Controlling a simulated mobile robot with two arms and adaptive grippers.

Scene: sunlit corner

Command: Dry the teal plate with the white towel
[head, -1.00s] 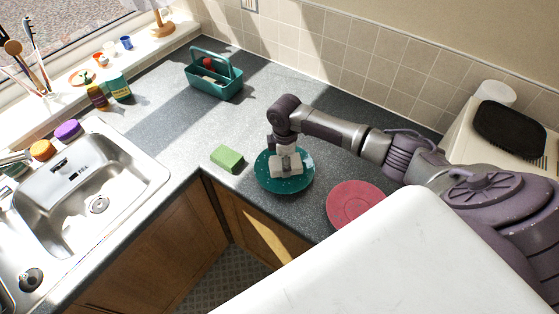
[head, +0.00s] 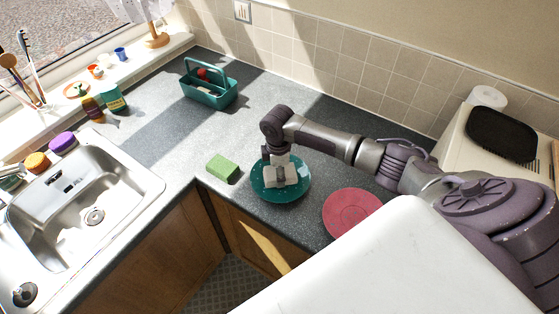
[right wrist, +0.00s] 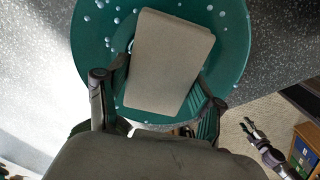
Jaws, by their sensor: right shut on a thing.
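The teal plate (head: 298,188) lies flat on the grey counter, with several water drops showing on its rim in the right wrist view (right wrist: 100,20). My right gripper (head: 280,172) is above the plate, shut on the folded white towel (head: 276,183). In the right wrist view the towel (right wrist: 170,60) looks like a greyish pad between the fingers, lying over the plate and hiding its middle. My left gripper (right wrist: 251,128) shows small at the right of the right wrist view, off the counter over the floor, fingers apart and empty.
A green sponge (head: 222,168) lies left of the plate, and a pink plate (head: 350,212) lies to its right. A teal caddy (head: 210,95) stands farther back. The sink (head: 75,195) is at left. The counter between caddy and sponge is clear.

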